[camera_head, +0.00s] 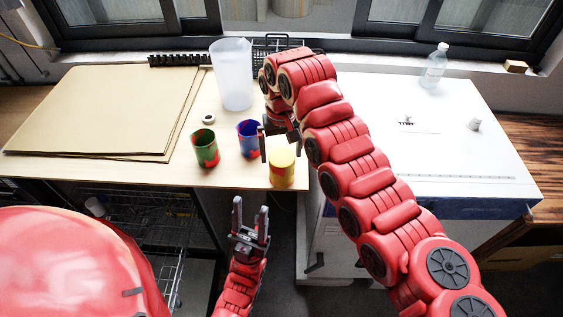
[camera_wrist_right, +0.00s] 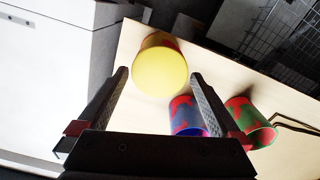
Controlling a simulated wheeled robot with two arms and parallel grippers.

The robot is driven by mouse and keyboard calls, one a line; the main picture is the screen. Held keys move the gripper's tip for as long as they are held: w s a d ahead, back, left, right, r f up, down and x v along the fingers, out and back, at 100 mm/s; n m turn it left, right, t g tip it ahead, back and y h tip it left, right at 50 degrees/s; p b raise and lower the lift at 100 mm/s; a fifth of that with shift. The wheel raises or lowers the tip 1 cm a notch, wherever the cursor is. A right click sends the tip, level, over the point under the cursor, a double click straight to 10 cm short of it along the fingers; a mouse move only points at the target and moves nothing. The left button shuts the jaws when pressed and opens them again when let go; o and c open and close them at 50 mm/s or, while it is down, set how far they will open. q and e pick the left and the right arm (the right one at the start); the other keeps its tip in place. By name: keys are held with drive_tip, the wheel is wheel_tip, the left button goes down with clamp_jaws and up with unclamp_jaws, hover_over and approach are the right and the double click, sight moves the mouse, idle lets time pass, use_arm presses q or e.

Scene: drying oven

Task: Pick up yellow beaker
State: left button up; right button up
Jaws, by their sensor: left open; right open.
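The yellow beaker (camera_head: 282,170) stands near the front right edge of the light wooden table, with red on its side. In the right wrist view the yellow beaker (camera_wrist_right: 160,68) lies ahead, between the lines of the two fingertips. My right gripper (camera_head: 279,142) is open and empty, just above and behind the beaker; its fingers are partly hidden by the arm. I cannot tell whether they touch it. My left gripper (camera_head: 250,208) is open and empty, in front of and below the table edge.
A blue-red beaker (camera_head: 248,134) stands close left of the yellow one, and a green-red beaker (camera_head: 205,148) farther left. A tall clear jug (camera_head: 232,75) stands behind. Flat boards (camera_head: 105,105) cover the table's left. A white cabinet (camera_head: 440,150) with a bottle (camera_head: 434,67) is at right.

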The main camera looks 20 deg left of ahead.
wheel_tip(320, 180, down, 2)
drive_tip(key=shift+f+p, duration=0.25)
drive_tip(key=shift+p, duration=0.2)
wheel_tip(320, 180, down, 5)
drive_tip(key=p, duration=0.3)
drive_tip(key=shift+d, duration=0.1)
drive_tip(key=shift+f, duration=0.15)
drive_tip(key=c, duration=1.3)
